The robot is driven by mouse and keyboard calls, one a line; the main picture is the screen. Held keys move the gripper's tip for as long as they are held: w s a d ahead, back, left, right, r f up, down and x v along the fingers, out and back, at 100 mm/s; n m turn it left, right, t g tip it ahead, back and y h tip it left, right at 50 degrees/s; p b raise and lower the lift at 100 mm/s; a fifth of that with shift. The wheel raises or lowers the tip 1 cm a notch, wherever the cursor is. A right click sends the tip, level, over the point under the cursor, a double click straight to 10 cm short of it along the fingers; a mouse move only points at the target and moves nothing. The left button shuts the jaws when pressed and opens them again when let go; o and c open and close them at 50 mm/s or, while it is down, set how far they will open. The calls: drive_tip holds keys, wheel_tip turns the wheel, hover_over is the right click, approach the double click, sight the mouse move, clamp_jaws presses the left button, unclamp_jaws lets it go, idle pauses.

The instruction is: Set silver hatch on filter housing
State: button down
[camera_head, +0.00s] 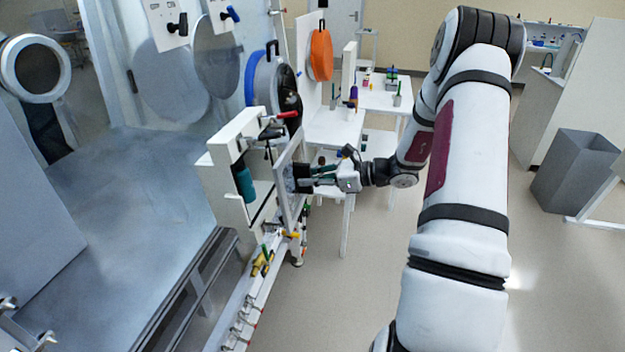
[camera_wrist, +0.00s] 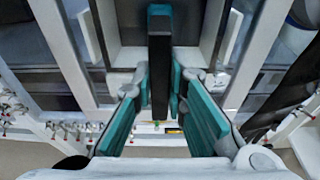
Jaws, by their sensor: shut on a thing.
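The silver hatch (camera_head: 291,207) is a flat, upright grey panel in the head view, seen nearly edge-on. My gripper (camera_head: 313,176) reaches it from the right and is shut on its dark bar handle. In the wrist view the black handle (camera_wrist: 160,75) stands between the teal fingers of my gripper (camera_wrist: 161,90). The white filter housing (camera_head: 225,150) is just left of the hatch in the head view, with a teal item inside its open side. The hatch appears close in front of the housing; I cannot tell whether they touch.
Valves and colored fittings (camera_head: 262,262) line the rail below the housing. A red-tipped lever (camera_head: 288,114) juts out above. Behind stand white tables (camera_head: 385,97) with small items and an orange round cover (camera_head: 321,54). The floor right of the rail is clear; a grey bin (camera_head: 570,175) stands far right.

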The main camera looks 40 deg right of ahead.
sight(297, 177)
drive_tip(key=shift+r+b+x, duration=0.25)
drive_tip(key=shift+b+x, duration=0.15)
drive_tip(key=shift+x, duration=1.05)
drive_tip(key=shift+r+b+x, duration=0.2)
drive_tip(key=shift+b+x, duration=0.15)
drive_tip(key=shift+x, duration=1.1)
drive_tip(key=shift+r+b+x, duration=0.2)
drive_tip(key=shift+b+x, duration=0.1)
drive_tip(key=shift+x, duration=0.75)
drive_tip(key=shift+r+b+x, duration=0.15)
drive_tip(key=shift+b+x, duration=0.15)
drive_tip(key=shift+x, duration=0.8)
drive_tip(key=c, duration=1.5)
unclamp_jaws()
drive_tip(key=shift+a, duration=0.1)
drive_tip(key=shift+c, duration=0.2)
drive_tip(key=shift+f, duration=0.1)
drive_tip(key=v, duration=1.2)
